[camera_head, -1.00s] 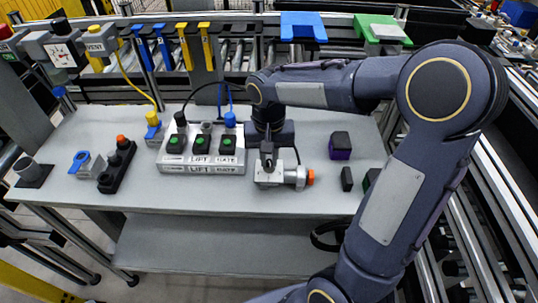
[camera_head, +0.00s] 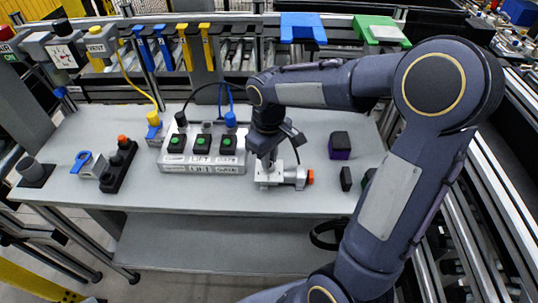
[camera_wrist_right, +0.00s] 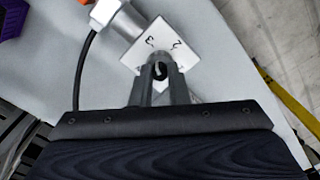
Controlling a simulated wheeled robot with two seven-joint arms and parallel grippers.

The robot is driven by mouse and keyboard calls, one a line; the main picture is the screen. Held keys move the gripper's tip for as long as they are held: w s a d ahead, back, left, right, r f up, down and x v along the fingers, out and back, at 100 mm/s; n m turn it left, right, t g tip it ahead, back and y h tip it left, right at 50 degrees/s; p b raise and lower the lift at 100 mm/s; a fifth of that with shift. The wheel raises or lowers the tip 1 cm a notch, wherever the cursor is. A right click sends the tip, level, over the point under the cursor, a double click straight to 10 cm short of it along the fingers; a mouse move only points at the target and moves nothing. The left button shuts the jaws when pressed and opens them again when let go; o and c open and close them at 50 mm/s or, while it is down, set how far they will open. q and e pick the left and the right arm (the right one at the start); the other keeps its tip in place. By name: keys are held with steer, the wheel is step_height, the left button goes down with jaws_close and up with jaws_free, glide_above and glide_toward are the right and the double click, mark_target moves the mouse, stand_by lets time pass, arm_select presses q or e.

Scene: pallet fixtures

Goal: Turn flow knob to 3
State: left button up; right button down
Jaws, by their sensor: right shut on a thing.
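The flow knob (camera_wrist_right: 160,70) is a small dark piece between my right gripper's fingers. It sits over a white square dial plate (camera_wrist_right: 150,36) on which the figures 3 and 2 can be read. The plate belongs to a silver valve block (camera_head: 270,183) with an orange end, standing on the table right of the button boxes. My right gripper (camera_head: 268,170) points down onto this block and is shut on the knob, also seen in the right wrist view (camera_wrist_right: 160,80). The fingers hide most of the knob, so its pointer cannot be read. My left gripper is not in view.
A button box (camera_head: 203,166) with several green buttons stands left of the valve. A purple-and-black block (camera_head: 340,146) and a small black block (camera_head: 346,179) lie to the right. A black cable (camera_wrist_right: 88,72) runs beside the valve. The table's front strip is clear.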

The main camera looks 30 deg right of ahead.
steer(key=shift+r+n, duration=0.1)
steer(key=shift+n, duration=0.3)
steer(key=c, duration=1.4)
jaws_free()
step_height(320, 180, up, 8)
steer(key=shift+f, duration=0.1)
steer(key=s+a+f+m+t+y, duration=0.1)
steer(key=s+m+t, duration=0.1)
steer(key=s, duration=0.3)
steer(key=s+a+m+t+y, duration=0.1)
steer(key=s+a+m, duration=0.1)
steer(key=s, duration=0.4)
steer(key=s+a+f+m+t+y, duration=0.1)
steer(key=s+m+t, duration=0.1)
steer(key=s, duration=0.4)
steer(key=shift+s+a+f+t+y, duration=0.2)
steer(key=shift+a+f+t+y, duration=0.1)
steer(key=shift+f+y, duration=0.1)
